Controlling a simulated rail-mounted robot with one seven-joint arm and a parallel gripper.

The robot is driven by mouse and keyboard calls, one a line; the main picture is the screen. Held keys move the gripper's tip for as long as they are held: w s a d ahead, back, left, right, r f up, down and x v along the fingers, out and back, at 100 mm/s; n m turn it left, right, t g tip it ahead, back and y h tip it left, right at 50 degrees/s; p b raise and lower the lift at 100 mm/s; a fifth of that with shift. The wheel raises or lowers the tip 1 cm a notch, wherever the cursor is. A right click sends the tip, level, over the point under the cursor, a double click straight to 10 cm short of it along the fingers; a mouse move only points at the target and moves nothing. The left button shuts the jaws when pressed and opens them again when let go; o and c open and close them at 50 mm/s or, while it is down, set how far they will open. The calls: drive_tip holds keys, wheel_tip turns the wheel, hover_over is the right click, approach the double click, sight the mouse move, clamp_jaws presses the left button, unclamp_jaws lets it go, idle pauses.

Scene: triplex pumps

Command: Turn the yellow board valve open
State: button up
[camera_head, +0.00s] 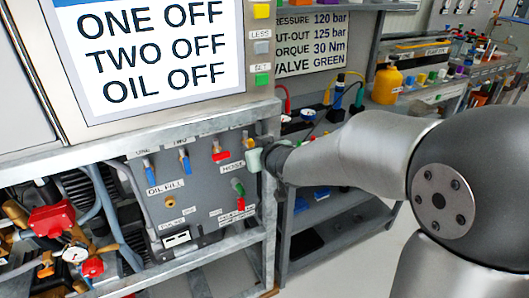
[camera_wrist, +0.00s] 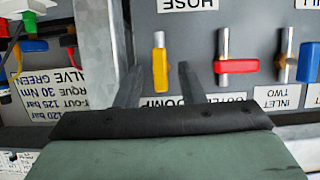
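The yellow board valve (camera_wrist: 159,62) is on the grey board (camera_head: 205,170). Its handle stands upright in the upside-down wrist view, in line with its metal stem. In the head view only a small part of the yellow handle (camera_head: 249,143) shows beside my gripper (camera_head: 255,158). In the wrist view my gripper (camera_wrist: 159,72) is open, with one finger on each side of the yellow handle. Gaps show between handle and fingers. Whether the fingertips reach its depth is hard to tell.
A red handle (camera_wrist: 236,66) lies crosswise beside the yellow one, and a blue handle (camera_wrist: 308,62) is farther along. A metal frame post (camera_wrist: 97,45) stands close by on the other side. Shelves with bottles and cables are at the right in the head view.

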drive_tip(key=p+v, duration=0.3)
drive_tip(key=v, duration=1.4)
drive_tip(key=shift+p, duration=0.35)
drive_tip(key=shift+d, duration=0.15)
